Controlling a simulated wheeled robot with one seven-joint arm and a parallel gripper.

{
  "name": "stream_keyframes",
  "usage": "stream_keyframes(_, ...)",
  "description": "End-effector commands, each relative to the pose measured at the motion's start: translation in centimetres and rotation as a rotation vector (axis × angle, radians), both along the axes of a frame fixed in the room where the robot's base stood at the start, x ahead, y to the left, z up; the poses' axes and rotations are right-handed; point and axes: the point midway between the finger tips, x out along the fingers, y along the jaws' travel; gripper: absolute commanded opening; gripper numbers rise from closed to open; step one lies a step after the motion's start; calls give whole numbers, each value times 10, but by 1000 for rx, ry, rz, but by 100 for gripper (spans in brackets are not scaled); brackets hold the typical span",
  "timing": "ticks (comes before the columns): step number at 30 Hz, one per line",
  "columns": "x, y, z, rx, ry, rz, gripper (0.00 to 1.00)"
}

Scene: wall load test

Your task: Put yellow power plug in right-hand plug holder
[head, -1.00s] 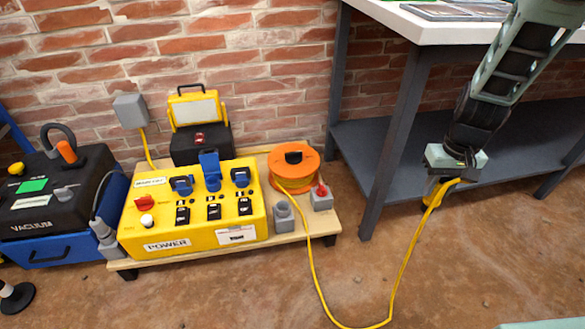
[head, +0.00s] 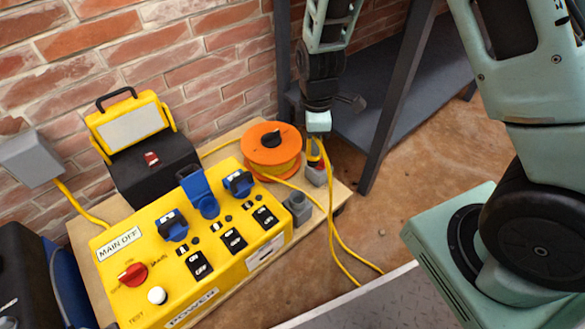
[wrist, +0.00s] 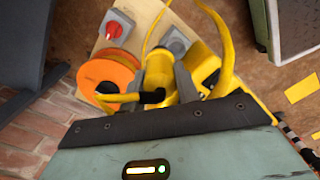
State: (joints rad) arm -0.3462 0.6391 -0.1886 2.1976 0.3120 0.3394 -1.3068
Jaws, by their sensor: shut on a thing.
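My gripper (head: 316,138) is shut on the yellow power plug (head: 314,154), which hangs below it near the right end of the wooden board. In the wrist view the yellow plug (wrist: 158,70) lies between the fingers, with its yellow cable looping past. The grey plug holder (head: 298,206) stands on the board by the right end of the yellow power box, to the lower left of the plug in the head view. The holder also shows just beyond the plug in the wrist view (wrist: 176,40). The plug is apart from it, as far as I can tell.
The orange cable reel (head: 270,150) is close left of my gripper. A grey box with a red knob (wrist: 115,26) stands near the holder, partly hidden in the head view. The yellow power box (head: 190,250) fills the front. A grey table leg (head: 395,110) stands at right.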

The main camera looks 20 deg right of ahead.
Motion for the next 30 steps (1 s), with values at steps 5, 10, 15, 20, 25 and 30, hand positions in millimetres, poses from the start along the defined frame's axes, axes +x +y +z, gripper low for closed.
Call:
stream_keyframes(5,-10,30,-33,8,3,477,7)
stream_keyframes(10,-16,45,-44,14,2,734,7)
stream_keyframes(15,-18,49,-47,15,1,807,7)
stream_keyframes(20,-18,49,-52,15,1,807,7)
stream_keyframes(25,-18,48,-63,15,1,804,7)
stream_keyframes(30,-17,48,-76,14,0,804,7)
